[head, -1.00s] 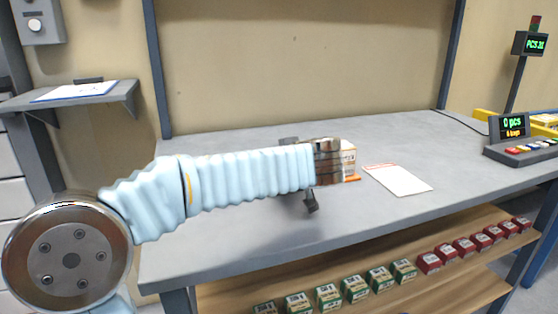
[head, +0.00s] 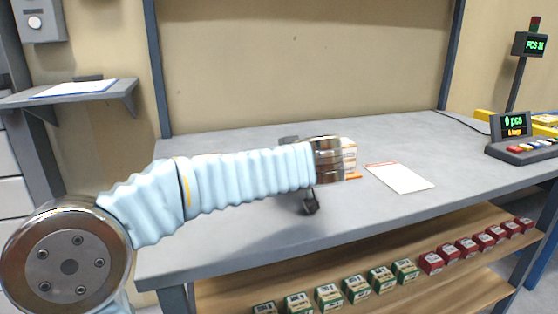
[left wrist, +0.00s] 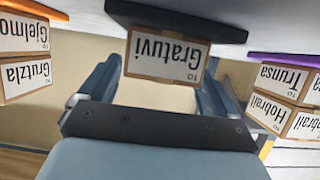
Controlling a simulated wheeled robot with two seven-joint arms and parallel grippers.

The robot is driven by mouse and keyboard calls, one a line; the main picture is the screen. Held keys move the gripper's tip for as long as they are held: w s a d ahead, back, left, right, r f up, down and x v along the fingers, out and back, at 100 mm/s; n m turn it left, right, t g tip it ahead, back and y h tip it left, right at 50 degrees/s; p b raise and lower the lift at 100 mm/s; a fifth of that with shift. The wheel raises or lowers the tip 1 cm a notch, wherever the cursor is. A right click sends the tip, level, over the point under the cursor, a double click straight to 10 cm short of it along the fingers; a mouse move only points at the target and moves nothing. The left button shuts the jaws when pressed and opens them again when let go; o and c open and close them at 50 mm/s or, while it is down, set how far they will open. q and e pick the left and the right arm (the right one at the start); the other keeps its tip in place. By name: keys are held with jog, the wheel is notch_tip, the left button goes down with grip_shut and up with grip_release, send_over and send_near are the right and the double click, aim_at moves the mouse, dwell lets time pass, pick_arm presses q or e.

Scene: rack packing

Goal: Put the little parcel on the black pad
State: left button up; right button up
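In the left wrist view, which is upside down, the little parcel (left wrist: 165,57) is a brown box with a white label reading "Gratuvi". It appears to rest on the black pad (left wrist: 225,33). The fingers of my left gripper (left wrist: 161,72) stand on either side of the parcel, spread wide. A thin gap shows at the left finger; the right finger is very close to the box or touching it. My right gripper is in neither view.
Labelled boxes stand on an orange pad (left wrist: 28,8) and a purple pad (left wrist: 290,59) on either side. On the grey bench (head: 250,225) lies a white sheet (head: 400,178); a counter console (head: 520,148) stands at right. Green and red boxes line the shelf below.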

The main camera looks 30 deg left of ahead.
pick_arm(q)
jog(key=shift+f, duration=0.5)
jog(key=r+p, duration=0.1)
jog(key=p, duration=0.1)
jog(key=shift+r+p, duration=0.3)
jog(key=shift+r, duration=0.05)
jog(key=b+v, duration=0.1)
jog(key=v, duration=1.1)
